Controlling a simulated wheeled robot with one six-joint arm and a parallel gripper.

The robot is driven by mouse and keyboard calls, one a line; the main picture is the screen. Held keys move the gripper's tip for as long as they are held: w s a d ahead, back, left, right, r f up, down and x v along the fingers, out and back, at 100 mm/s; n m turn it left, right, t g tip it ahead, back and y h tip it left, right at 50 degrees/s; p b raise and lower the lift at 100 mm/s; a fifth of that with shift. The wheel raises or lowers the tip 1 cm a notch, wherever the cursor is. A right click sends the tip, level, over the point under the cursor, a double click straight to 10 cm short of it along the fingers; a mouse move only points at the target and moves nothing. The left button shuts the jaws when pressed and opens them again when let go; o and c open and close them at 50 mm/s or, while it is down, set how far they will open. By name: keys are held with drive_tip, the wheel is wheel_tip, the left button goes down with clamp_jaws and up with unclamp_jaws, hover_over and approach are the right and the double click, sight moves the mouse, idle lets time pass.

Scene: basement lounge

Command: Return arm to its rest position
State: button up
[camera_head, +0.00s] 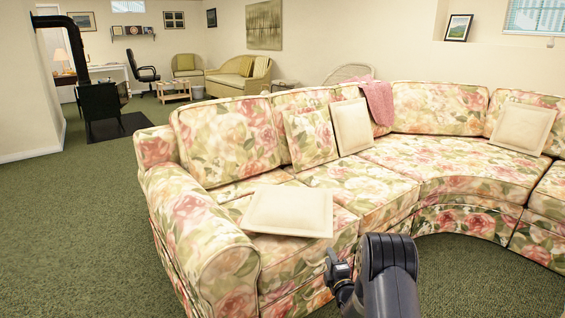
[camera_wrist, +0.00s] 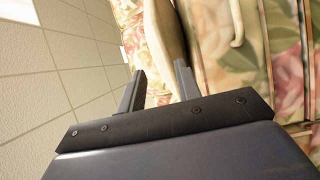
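My gripper (camera_wrist: 161,82) shows in the wrist view with its two dark fingers apart. No held thing shows between them. Beyond the fingers are a cream cushion (camera_wrist: 165,32) and floral sofa fabric, with a panelled ceiling at left, so the wrist view is tilted. In the head view my dark arm (camera_head: 388,285) rises at the bottom, right of centre, in front of the sofa seat. The fingers cannot be made out clearly in the head view.
The floral sectional sofa (camera_head: 225,140) curves close in front. A cream cushion (camera_head: 290,211) lies flat on its near seat; another cushion (camera_head: 351,126) leans on the backrest beside a pink throw (camera_head: 378,100). Green carpet (camera_head: 75,220) is clear at left. A black stove (camera_head: 100,103) stands farther back.

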sight(320, 237)
drive_tip(key=w+b, duration=0.1)
drive_tip(key=w, duration=0.2)
drive_tip(key=w+a, duration=0.1)
drive_tip(key=w, duration=0.3)
drive_tip(key=w+b, duration=0.1)
drive_tip(key=w, duration=0.2)
drive_tip(key=shift+w+a+b, duration=0.15)
drive_tip(key=shift+a+b, duration=0.1)
drive_tip(key=shift+b, duration=0.1)
drive_tip(key=shift+w, duration=0.2)
